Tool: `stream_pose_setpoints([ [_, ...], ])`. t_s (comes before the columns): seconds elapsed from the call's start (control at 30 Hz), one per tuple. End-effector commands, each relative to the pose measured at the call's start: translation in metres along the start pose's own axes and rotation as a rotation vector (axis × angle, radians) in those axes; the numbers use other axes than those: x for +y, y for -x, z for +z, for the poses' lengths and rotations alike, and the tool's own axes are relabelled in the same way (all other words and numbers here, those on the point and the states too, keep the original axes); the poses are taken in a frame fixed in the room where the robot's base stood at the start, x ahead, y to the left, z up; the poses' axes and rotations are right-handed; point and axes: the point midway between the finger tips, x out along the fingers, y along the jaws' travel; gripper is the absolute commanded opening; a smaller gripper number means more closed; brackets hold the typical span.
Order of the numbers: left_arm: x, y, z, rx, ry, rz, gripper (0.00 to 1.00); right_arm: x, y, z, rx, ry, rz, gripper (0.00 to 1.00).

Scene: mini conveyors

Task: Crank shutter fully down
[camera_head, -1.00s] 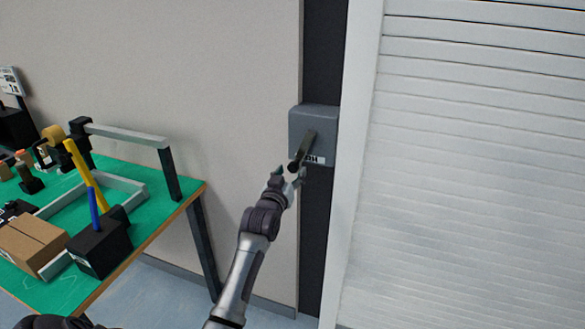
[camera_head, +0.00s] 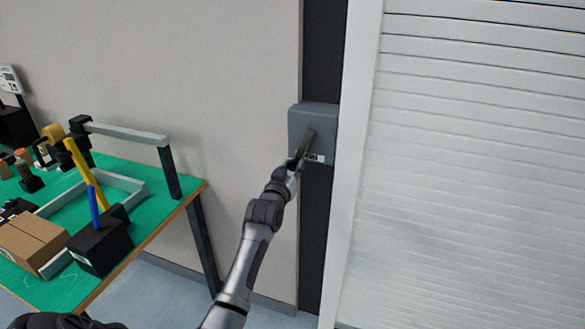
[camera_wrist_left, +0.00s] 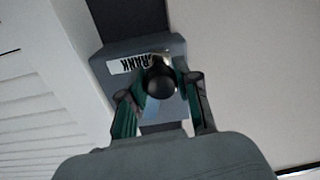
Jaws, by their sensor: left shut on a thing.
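The crank box (camera_head: 320,120) is a grey housing on a dark vertical post, left of the shutter. Its crank handle (camera_head: 304,146) is a dark arm slanting down and left from the box. My left gripper (camera_head: 295,166) is shut on the handle's lower end. In the left wrist view the handle's round black knob (camera_wrist_left: 159,82) sits between the two fingers of my gripper (camera_wrist_left: 160,98), with the label "CRANK" on the box (camera_wrist_left: 108,82) behind it. The white slatted shutter (camera_head: 470,180) fills the right of the head view; its bottom edge is not clearly visible. My right gripper is not in view.
A green-topped workbench (camera_head: 150,230) stands at the left with a cardboard box (camera_head: 32,240), a black holder (camera_head: 98,248) with blue and yellow tools, and a metal frame. The wall between bench and post is bare.

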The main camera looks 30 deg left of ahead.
Motion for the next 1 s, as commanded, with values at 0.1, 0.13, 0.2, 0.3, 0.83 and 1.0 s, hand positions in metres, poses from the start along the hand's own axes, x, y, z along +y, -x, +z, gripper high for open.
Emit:
stream_pose_setpoints([
  [0.1, 0.0, 0.0, 0.0, -0.001, 0.0, 0.0, 0.0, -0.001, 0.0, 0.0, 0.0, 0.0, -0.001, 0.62],
  [0.13, 0.0, 0.0, 0.0, -0.001, 0.001, 0.0, 0.0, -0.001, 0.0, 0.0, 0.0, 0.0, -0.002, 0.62],
  [0.2, 0.001, 0.0, 0.001, -0.001, 0.005, 0.0, 0.0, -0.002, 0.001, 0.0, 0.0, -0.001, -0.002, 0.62],
  [0.3, 0.002, 0.0, 0.001, -0.002, 0.022, 0.0, 0.0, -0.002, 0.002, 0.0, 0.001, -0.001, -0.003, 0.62],
  [0.83, 0.033, 0.001, 0.007, -0.02, 0.376, -0.002, 0.0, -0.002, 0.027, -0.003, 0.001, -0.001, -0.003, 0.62],
  [1.0, 0.044, 0.002, 0.007, -0.025, 0.512, -0.003, 0.0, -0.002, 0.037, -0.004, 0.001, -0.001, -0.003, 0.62],
])
